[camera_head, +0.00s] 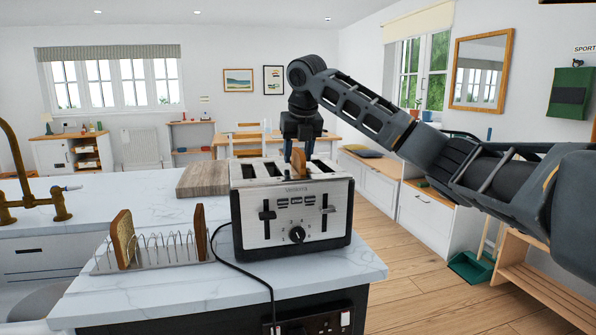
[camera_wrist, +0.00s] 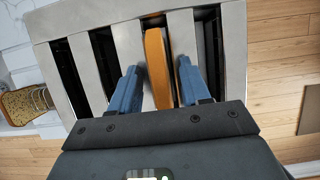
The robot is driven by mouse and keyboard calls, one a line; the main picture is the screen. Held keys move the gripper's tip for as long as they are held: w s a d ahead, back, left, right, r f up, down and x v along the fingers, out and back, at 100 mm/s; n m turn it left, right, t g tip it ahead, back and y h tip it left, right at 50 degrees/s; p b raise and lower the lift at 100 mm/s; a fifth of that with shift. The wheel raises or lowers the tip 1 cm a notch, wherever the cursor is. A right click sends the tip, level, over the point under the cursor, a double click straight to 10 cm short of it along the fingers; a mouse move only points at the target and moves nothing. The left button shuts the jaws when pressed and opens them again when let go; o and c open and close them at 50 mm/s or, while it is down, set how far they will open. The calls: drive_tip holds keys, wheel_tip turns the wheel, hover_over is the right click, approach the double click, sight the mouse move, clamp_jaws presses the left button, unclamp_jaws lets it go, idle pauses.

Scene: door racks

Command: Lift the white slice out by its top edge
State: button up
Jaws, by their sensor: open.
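A bread slice (camera_head: 298,161) with an orange-brown crust stands upright in a slot of the silver four-slot toaster (camera_head: 262,225), its top edge sticking out. In the wrist view, this slice (camera_wrist: 157,65) is seen edge-on, so its face colour is hidden. My gripper (camera_head: 302,149) points down over the toaster. In the wrist view, its blue fingers (camera_wrist: 158,88) are open, one on each side of the slice, with a gap visible on both sides. The other toaster slots look empty.
A wire toast rack (camera_head: 168,247) left of the toaster holds a seeded slice (camera_head: 123,238) and a browner slice (camera_head: 201,232). A wooden board (camera_head: 203,178) lies behind it. A black cable (camera_head: 240,268) runs to the counter's front. The marble counter (camera_head: 150,298) is clear in front.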

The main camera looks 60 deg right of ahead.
drive_tip(key=shift+c, duration=0.5)
clamp_jaws()
